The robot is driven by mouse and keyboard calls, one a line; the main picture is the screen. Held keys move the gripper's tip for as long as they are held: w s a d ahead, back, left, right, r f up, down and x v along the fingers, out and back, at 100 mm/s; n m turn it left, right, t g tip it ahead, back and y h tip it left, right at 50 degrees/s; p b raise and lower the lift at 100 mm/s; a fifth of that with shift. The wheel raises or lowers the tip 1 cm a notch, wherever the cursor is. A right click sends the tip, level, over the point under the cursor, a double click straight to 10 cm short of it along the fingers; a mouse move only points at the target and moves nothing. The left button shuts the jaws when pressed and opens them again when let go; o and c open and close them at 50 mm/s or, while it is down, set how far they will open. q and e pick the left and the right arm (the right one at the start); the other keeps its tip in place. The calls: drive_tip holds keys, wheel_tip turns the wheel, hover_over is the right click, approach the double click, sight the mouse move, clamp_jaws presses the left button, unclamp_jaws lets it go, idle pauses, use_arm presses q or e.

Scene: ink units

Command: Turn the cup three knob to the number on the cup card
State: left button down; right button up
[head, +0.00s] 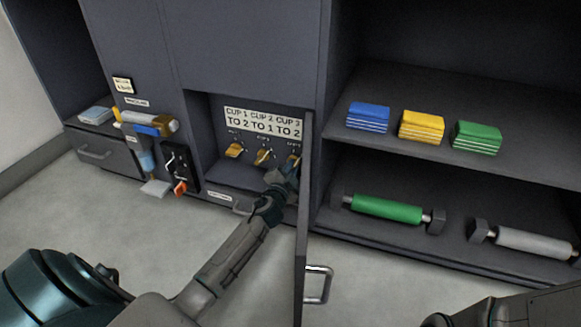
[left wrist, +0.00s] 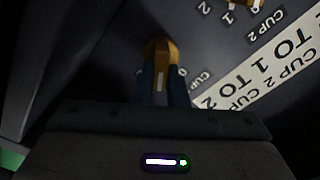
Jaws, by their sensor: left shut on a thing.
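The cup card (head: 263,122) reads CUP 1 TO 2, CUP 2 TO 1, CUP 3 TO 2. It also shows, turned, in the left wrist view (left wrist: 264,78). Below it is a row of yellow knobs: the left one (head: 234,150), the cup two knob (head: 263,156) and the cup three knob (head: 293,160) at the right. My left gripper (head: 287,172) reaches into the recess and is shut on the cup three knob. In the left wrist view the knob (left wrist: 160,50) sits between the fingers (left wrist: 163,85). Its exact setting is hard to read. My right gripper is out of view.
An open door (head: 304,220) stands close to the right of my left arm. Shelves to the right hold blue (head: 368,117), yellow (head: 421,125) and green (head: 476,137) packs, and a green roller (head: 387,208) and a grey roller (head: 534,240). A drawer (head: 95,152) is at left.

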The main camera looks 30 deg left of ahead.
use_arm(q)
drive_tip(key=m, duration=0.3)
drive_tip(key=shift+f+m+p, duration=0.1)
drive_tip(key=shift+m+p, duration=0.2)
drive_tip(key=shift+d+f+m, duration=0.1)
drive_tip(key=shift+f+m, duration=0.1)
drive_tip(key=shift+m, duration=1.6)
drive_tip(key=c, duration=1.4)
unclamp_jaws()
drive_tip(key=shift+c, duration=0.2)
drive_tip(key=shift+s+p, duration=0.1)
drive_tip(key=shift+p, duration=0.2)
drive_tip(key=p+v, duration=0.1)
drive_tip(key=v, duration=0.9)
drive_tip(key=shift+s, duration=0.3)
